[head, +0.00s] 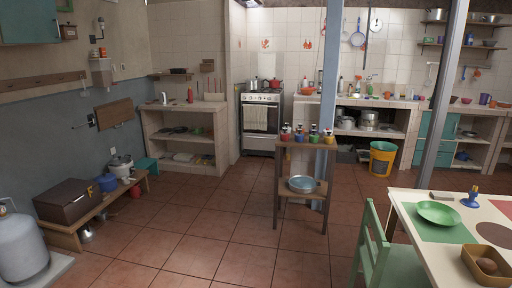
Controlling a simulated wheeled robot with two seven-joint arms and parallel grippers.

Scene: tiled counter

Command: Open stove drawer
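The white stove (260,121) stands at the far wall, between the tiled shelf unit and the tiled counter. A striped towel (255,118) hangs over its oven door. The stove drawer (259,145) is the low panel under the oven door and looks shut, though it is small and far off. A red pot (275,84) and other cookware sit on top of the stove. Neither of my grippers shows in the head view.
A small wooden table (307,146) with jars stands in front of the counter, right of the stove. A low bench (95,212) lines the left wall. A dining table (400,215) and green chair (372,250) fill the lower right. Tiled floor (215,210) is clear toward the stove.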

